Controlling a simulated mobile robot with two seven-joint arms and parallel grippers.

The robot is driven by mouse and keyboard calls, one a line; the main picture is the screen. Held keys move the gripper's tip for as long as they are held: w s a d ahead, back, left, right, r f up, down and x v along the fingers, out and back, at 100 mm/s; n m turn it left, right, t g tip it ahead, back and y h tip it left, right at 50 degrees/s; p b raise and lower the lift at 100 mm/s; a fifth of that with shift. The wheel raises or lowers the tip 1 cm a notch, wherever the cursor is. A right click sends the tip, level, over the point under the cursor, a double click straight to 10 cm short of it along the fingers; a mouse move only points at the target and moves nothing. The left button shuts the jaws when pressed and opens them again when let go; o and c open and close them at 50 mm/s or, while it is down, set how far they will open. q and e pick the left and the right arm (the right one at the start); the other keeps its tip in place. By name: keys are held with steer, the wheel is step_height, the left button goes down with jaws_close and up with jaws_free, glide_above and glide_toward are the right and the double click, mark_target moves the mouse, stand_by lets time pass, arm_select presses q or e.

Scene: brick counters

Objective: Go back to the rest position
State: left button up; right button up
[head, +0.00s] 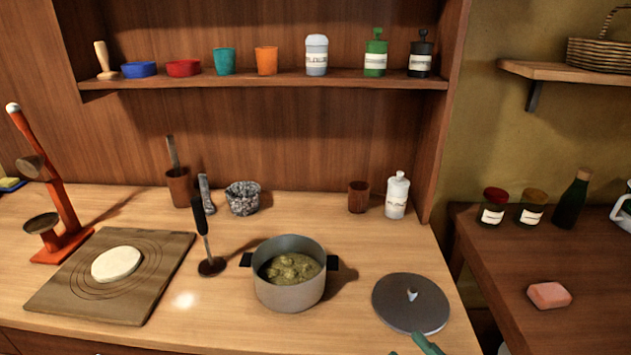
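On the wooden counter (350,236) a grey pot (290,296) with dark handles stands open, with a greenish-brown food (291,268) inside. Its round grey lid (398,305) lies apart from it to the right. A flat white piece of dough (116,264) lies on a wooden board (60,290) at the left. A black-handled masher (202,228) stands upright between board and pot.
An orange stand (62,205) is at the left. Cups and jars line the upper shelf (270,79). A right counter (500,260) holds jars, a bottle (572,202) and a pink block (549,295).

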steer(key=s+d+f+m+t+h, duration=0.1)
steer(key=d+f+m+h, duration=0.1)
steer(key=f+m+h, duration=0.25)
steer(key=s+d+f+m+h, duration=0.2)
steer(key=f+m+h, duration=0.2)
steer(key=f+m, duration=0.15)
arm_select(q)
steer(key=shift+w+a+r+t+p, duration=0.15)
steer(key=shift+w+r+t+p, duration=0.15)
steer(key=shift+w+r+p, duration=0.65)
arm_select(e)
steer(key=s+d+f+m+g+h, duration=0.1)
steer(key=s+f+m+g+h, duration=0.3)
steer(key=s+f, duration=1.3)
steer(key=f+m+g, duration=0.1)
steer(key=m+g, duration=0.3)
steer(key=shift+s+d+m, duration=0.15)
steer(key=shift+s+m, duration=0.2)
steer(key=shift+m, duration=0.05)
